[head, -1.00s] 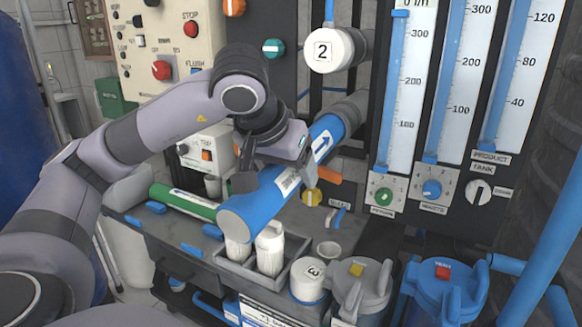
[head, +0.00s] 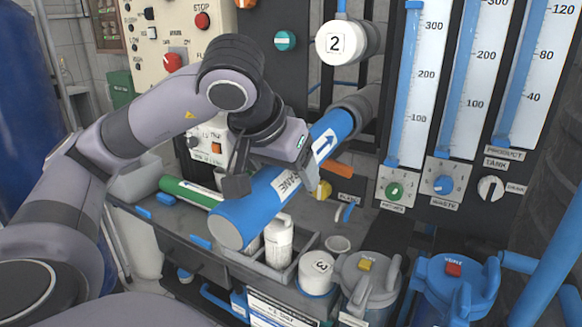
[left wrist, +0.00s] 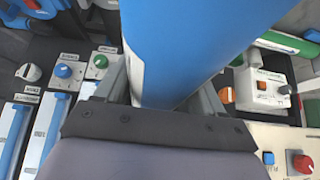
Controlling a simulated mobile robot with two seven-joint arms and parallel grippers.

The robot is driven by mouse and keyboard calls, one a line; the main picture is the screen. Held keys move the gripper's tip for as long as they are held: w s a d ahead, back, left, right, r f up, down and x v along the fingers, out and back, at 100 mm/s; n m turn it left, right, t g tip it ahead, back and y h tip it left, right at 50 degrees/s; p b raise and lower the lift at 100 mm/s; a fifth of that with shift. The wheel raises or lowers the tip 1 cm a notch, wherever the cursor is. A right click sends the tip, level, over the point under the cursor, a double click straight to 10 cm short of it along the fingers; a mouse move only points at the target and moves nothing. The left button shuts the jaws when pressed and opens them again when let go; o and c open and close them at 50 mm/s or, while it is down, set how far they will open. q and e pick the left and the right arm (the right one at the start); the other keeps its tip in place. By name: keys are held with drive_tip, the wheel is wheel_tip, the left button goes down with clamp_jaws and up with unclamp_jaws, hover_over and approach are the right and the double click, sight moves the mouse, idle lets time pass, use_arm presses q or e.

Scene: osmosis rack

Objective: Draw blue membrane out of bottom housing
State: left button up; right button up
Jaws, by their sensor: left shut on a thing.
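The blue membrane (head: 262,202) is a thick blue cylinder with a white label and an arrow, slanting from the lower left up to the right. Its far end meets the grey mouth of the bottom housing (head: 366,99); how much of it is inside is hidden. Its near end hangs free over the bench. My left gripper (head: 268,180) is shut on the membrane, one finger on each side, around its middle. In the left wrist view the membrane (left wrist: 200,45) fills the space between the fingers. My right gripper is not in view.
A green cylinder (head: 190,191) lies on the bench behind the membrane. White bottles (head: 279,242) stand in a grey tray below its near end. A white cap marked 2 (head: 337,43) is above the housing.

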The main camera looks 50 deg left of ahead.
sight(270, 170)
use_arm(q)
drive_tip(key=shift+s+d, duration=0.2)
drive_tip(key=shift+s, duration=0.5)
drive_tip(key=shift+s+d, duration=0.2)
drive_tip(key=shift+s, duration=0.65)
